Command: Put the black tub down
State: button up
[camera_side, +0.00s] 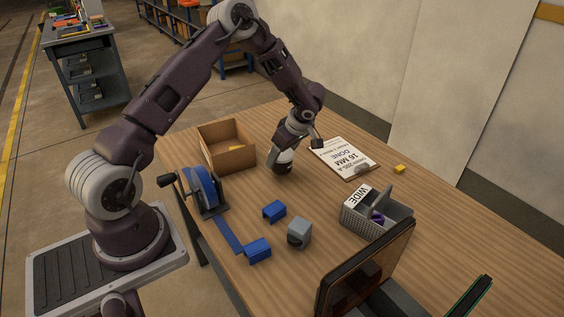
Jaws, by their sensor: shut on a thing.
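My gripper (285,160) points down at the far middle of the table, between the cardboard box and the clipboard.
An open cardboard box (238,160) is left of my gripper, a clipboard (343,157) right. Nearer are a blue strap reel (203,188), blue blocks (273,211), a grey block (299,232), a grey basket labelled WIDE (365,224) and a dark framed panel (362,272).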

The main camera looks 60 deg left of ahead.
jog(key=shift+f, duration=1.15)
jog(key=shift+f, duration=0.1)
jog(key=o, duration=1.4)
jog(key=shift+o, duration=0.2)
